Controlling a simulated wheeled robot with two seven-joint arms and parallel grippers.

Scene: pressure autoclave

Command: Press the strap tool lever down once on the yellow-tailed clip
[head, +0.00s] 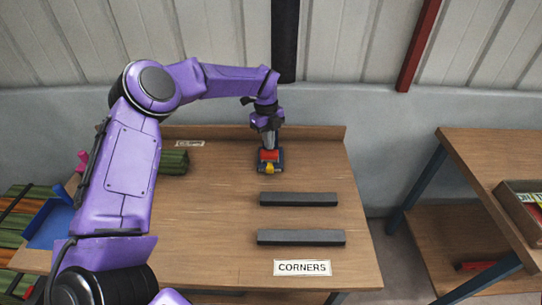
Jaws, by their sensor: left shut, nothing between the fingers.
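The strap tool (280,159) is a small dark blue block with a red part (269,155) on top, standing near the back of the wooden table. A small yellow piece (269,168), which looks like the clip's tail, shows at its front edge. My left gripper (268,145) is shut and points down right above the red part. I cannot tell whether the fingertips touch it. The lever's exact position is too small to make out. My right gripper is not in view.
Two dark grey bars (298,199) (301,237) lie on the table (215,235) in front of the tool. A "CORNERS" label (302,268) is near the front edge. A green bundle (174,162) lies left. Another table (490,150) stands right, across a gap.

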